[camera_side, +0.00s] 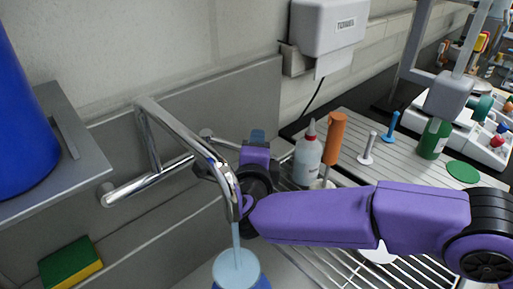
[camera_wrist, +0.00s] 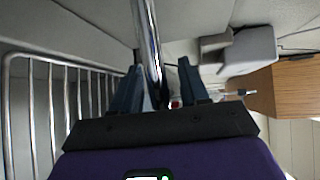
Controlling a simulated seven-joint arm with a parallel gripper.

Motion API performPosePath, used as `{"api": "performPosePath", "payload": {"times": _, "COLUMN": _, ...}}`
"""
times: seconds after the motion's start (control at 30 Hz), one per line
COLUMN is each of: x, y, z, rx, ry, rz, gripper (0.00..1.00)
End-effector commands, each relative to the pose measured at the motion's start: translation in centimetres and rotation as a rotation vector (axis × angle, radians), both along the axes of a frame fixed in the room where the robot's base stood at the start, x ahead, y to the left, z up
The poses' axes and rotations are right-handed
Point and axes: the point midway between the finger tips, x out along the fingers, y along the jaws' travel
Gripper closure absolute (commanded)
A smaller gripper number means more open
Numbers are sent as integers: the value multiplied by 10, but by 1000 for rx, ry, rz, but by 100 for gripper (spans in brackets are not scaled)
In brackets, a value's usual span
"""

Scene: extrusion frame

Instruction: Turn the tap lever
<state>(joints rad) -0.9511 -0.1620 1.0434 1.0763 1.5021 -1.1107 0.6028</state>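A chrome tap (camera_side: 180,135) stands out from the grey back panel in the side view. A pale blue stream (camera_side: 236,235) runs from its spout into a blue vessel (camera_side: 237,268) at the bottom edge. A small chrome rounded part (camera_side: 206,133) shows behind the spout; I cannot tell whether it is the lever. My gripper (camera_side: 257,137) is behind the spout there, partly hidden. In the wrist view my gripper (camera_wrist: 158,78) has its two dark blue fingers apart. A chrome bar (camera_wrist: 148,40) runs down between them, nearer the left finger; contact cannot be told.
A white bottle (camera_side: 308,158) and an orange cylinder (camera_side: 333,140) stand close behind my arm. A wire rack (camera_side: 340,268) lies below. A sponge (camera_side: 70,263) is at lower left, under a shelf (camera_side: 70,165) with a blue container (camera_side: 20,130). A white dispenser (camera_side: 328,25) hangs on the wall.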

Motion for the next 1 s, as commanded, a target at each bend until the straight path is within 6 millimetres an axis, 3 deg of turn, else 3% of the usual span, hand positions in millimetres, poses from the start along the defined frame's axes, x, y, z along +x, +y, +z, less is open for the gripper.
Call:
{"api": "performPosePath", "payload": {"times": 0.17, "x": -6, "y": 1, "z": 0, "rx": -2, "ry": 1, "rz": 1, "gripper": 56}}
{"api": "performPosePath", "payload": {"times": 0.6, "x": -65, "y": 2, "z": 12, "rx": -1, "ry": 0, "rz": 1, "gripper": 56}}
{"api": "performPosePath", "payload": {"times": 1.0, "x": -74, "y": 2, "z": 14, "rx": 0, "ry": 0, "rz": 0, "gripper": 56}}
